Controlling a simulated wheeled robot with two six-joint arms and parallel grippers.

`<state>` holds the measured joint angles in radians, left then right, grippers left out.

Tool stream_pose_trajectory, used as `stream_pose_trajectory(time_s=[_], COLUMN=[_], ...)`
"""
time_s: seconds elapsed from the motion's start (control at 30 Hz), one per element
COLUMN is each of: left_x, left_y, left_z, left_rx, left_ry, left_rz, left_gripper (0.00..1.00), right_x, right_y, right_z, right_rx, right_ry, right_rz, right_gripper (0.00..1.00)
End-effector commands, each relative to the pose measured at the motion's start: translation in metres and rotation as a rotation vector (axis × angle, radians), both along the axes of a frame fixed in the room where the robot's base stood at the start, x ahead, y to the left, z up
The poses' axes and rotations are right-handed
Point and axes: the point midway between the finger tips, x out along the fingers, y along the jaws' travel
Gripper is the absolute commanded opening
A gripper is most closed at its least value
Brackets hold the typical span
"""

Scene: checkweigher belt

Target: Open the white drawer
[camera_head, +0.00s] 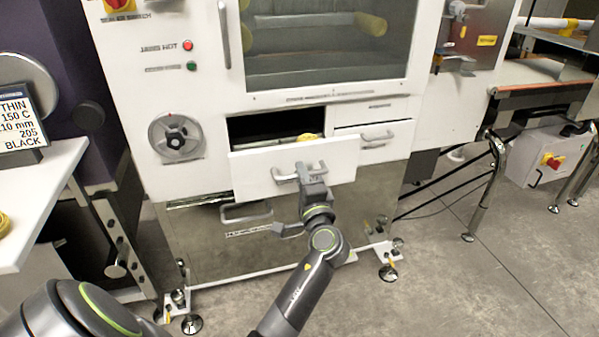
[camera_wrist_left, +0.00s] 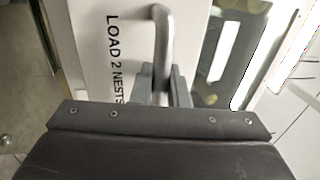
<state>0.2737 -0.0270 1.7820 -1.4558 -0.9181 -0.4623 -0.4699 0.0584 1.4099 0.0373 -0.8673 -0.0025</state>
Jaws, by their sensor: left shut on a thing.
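The white drawer (camera_head: 252,172) is pulled out from the white machine, and its dark inside shows above the front panel. A yellow thing (camera_head: 307,138) shows at the opening, partly hidden by the panel. My left gripper (camera_head: 308,170) is shut on the grey bar handle (camera_head: 283,176) of the drawer. In the left wrist view the handle (camera_wrist_left: 161,35) runs down between the two fingers (camera_wrist_left: 162,85), beside the drawer front (camera_wrist_left: 88,45) lettered "LOAD 2 NESTS". My right gripper is out of view.
A second, closed front with a handle (camera_head: 377,140) is at the right of the drawer. A steel lower panel (camera_head: 205,240) with its own handle (camera_head: 246,212) lies below. A white side table (camera_head: 40,190) stands at left. Floor (camera_head: 470,285) at lower right is clear.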

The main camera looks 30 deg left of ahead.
Motion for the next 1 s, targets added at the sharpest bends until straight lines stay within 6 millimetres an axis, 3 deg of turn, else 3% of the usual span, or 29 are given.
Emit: stream_pose_trajectory(time_s=[0.63,0.67,0.77,1.0], left_x=[-0.007,-0.007,-0.007,-0.0069], left_y=[-0.008,-0.008,-0.008,-0.0081], left_z=[-0.0001,-0.0001,-0.0001,0.0001], left_rx=[0.001,0.001,0.001,0.0], left_ry=[0.001,0.001,0.001,0.0], left_rz=[0.001,0.001,0.001,0.0], left_gripper=[0.0,0.17,0.3,0.33], right_x=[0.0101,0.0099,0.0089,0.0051], right_y=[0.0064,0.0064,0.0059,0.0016], right_z=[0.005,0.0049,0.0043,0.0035], right_rx=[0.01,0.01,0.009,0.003], right_ry=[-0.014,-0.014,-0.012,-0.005], right_rz=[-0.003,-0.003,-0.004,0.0], right_gripper=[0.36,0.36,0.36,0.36])
